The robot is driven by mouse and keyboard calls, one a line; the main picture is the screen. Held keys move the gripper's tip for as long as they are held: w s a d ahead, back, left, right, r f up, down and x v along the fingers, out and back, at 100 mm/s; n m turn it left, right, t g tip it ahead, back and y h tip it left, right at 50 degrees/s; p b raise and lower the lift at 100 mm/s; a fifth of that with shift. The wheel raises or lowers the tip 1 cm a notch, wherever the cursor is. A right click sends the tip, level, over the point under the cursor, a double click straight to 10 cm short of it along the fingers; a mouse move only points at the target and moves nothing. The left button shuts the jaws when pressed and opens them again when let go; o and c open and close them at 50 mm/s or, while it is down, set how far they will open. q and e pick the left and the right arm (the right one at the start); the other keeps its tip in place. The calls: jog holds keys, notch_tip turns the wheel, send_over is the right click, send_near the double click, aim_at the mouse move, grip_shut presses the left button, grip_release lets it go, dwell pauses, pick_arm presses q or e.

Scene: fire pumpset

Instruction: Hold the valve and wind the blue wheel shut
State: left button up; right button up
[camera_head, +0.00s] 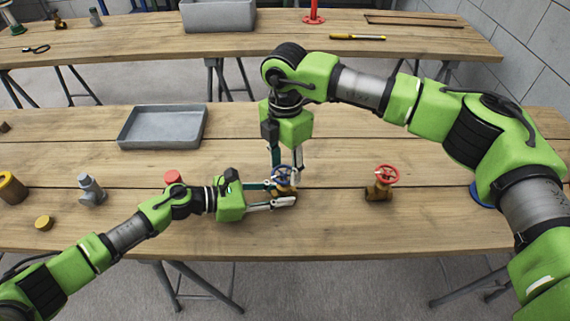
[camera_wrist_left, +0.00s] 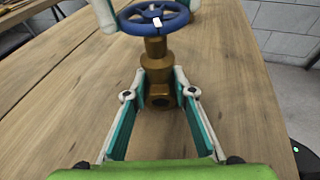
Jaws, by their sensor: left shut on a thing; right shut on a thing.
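The brass valve (camera_head: 287,190) stands upright on the near workbench, with its blue wheel (camera_head: 282,174) on top. The blue wheel also shows at the top of the left wrist view (camera_wrist_left: 140,25), above the brass valve body (camera_wrist_left: 157,75). My left gripper (camera_head: 284,194) comes in low from the left and is shut on the valve body, a finger on each side. My right gripper (camera_head: 285,168) reaches down from above and is shut on the blue wheel. Its fingers cover part of the wheel in the head view.
A red-wheeled valve (camera_head: 381,181) stands to the right. A grey tray (camera_head: 163,127) lies behind on the left. The bench between the two valves is clear.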

aim_at(286, 171)
jog(key=shift+d+m, duration=0.1)
jog(key=shift+m, duration=0.5)
jog(key=o, duration=1.1)
jog(key=shift+o, duration=0.2)
notch_tip(286, 171, up, 12)
pick_arm(q)
jog(key=o, duration=1)
